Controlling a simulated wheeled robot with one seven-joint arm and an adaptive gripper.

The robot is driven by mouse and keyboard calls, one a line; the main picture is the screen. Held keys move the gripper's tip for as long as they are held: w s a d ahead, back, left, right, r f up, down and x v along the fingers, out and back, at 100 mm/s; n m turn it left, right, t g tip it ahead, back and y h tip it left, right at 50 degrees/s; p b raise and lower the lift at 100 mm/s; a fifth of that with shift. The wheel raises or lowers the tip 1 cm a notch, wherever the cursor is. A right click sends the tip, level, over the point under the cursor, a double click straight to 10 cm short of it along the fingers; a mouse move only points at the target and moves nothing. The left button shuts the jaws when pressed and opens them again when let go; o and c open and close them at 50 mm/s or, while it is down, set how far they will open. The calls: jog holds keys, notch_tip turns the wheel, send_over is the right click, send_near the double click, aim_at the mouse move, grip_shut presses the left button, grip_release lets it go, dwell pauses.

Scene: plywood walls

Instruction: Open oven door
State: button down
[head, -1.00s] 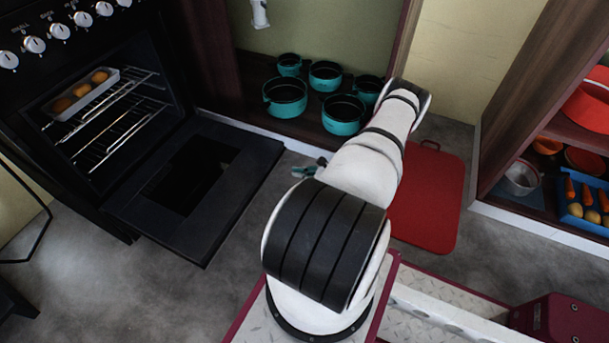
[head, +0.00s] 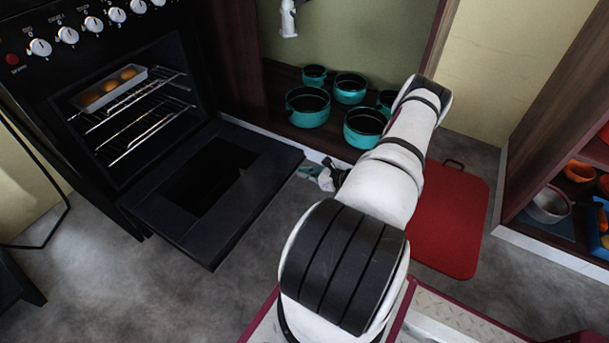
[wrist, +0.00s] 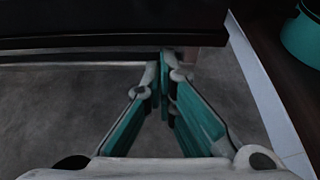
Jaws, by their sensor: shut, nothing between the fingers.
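The black oven (head: 60,95) stands at the left in the head view. Its door (head: 258,192) is folded down, lying about flat and low in front of the open cavity. A tray with several round brown items (head: 112,88) sits on the rack inside. My gripper (head: 306,171) is low beside the door's right corner, partly hidden by my arm. In the wrist view my gripper (wrist: 164,77) has its teal fingers shut with nothing between them. A dark edge, likely the door (wrist: 90,42), lies just beyond the fingertips; I cannot tell whether they touch.
Teal pots (head: 308,107) stand in the low cabinet behind my arm. A red board (head: 450,225) lies on the floor to the right. A wooden shelf (head: 540,130) with bowls stands at the far right. The grey floor (head: 100,290) before the oven is mostly clear.

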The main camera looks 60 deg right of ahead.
jog(key=shift+g, duration=0.6)
jog(key=r+p, duration=0.2)
jog(key=r, duration=0.1)
jog(key=r+p, duration=0.6)
jog(key=shift+w, duration=0.4)
jog(key=shift+f, duration=0.1)
jog(key=f+b, duration=0.2)
jog(key=s+f+b, duration=0.1)
jog(key=f+b, duration=0.1)
jog(key=shift+f, duration=0.15)
jog(key=p, duration=0.4)
send_near(298, 164)
jog(key=shift+s+d+r, duration=0.1)
jog(key=shift+s+r, duration=0.95)
jog(key=shift+s, duration=0.05)
